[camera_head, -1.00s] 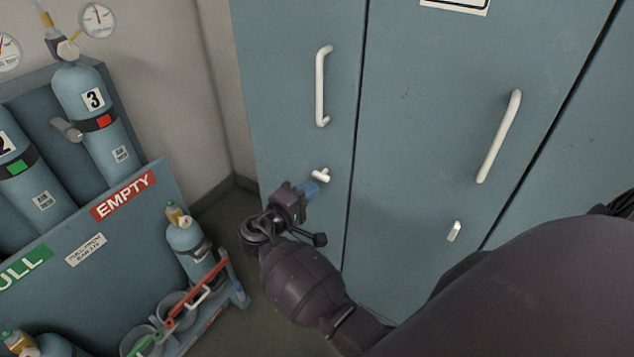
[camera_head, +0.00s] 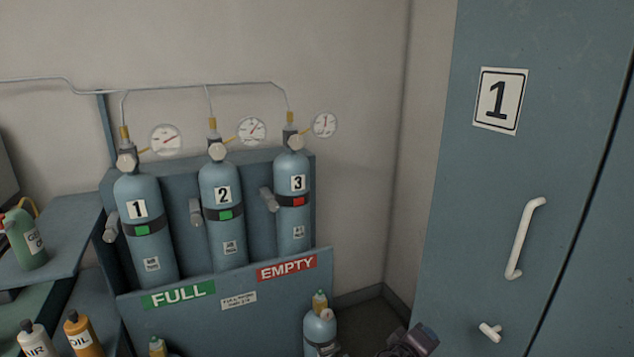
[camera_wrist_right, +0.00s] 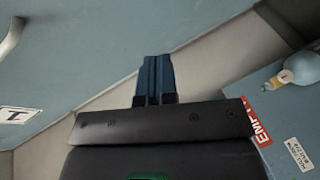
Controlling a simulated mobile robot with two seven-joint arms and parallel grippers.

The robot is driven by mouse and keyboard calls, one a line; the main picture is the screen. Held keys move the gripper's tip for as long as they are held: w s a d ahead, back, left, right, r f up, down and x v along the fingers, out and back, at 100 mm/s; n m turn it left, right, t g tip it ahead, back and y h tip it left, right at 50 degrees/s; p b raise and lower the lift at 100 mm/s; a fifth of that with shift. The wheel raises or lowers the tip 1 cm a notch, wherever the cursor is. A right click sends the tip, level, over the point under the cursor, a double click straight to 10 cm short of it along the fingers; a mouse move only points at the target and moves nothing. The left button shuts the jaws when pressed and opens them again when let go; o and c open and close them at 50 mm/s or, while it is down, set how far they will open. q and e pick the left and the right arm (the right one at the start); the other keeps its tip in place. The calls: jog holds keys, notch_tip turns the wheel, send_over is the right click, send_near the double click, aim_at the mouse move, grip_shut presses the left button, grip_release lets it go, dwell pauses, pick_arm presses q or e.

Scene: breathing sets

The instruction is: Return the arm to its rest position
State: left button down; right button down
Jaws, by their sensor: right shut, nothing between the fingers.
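My right gripper (camera_head: 425,338) shows at the bottom edge of the head view, left of the cabinet's white latch. In the right wrist view its two dark blue fingers (camera_wrist_right: 154,80) are pressed together with nothing between them. The rest of the right arm is below the head view's frame. My left gripper is in neither view.
A blue cabinet (camera_head: 455,200) with label 1, a white handle (camera_head: 525,238) and a latch (camera_head: 490,332) stands at right. A rack (camera_head: 215,318) holds cylinders 1 (camera_head: 145,262), 2 (camera_head: 228,266) and 3 (camera_head: 296,228). A small cylinder (camera_head: 320,328) stands in front.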

jog(key=s+d+f+m+y, duration=0.1)
jog(key=s+f+y, duration=0.2)
jog(key=s, duration=0.5)
jog(key=s+d+f+m+y, duration=0.1)
jog(key=s+f+y, duration=0.3)
jog(key=s, duration=0.5)
jog(key=s+d+f+m+t+y, duration=0.1)
jog(key=s+d+f+m+y, duration=0.1)
jog(key=s+f+y, duration=0.2)
jog(key=s+f, duration=0.2)
jog(key=s, duration=0.2)
jog(key=shift+s+f, duration=0.15)
jog(key=shift+f, duration=0.1)
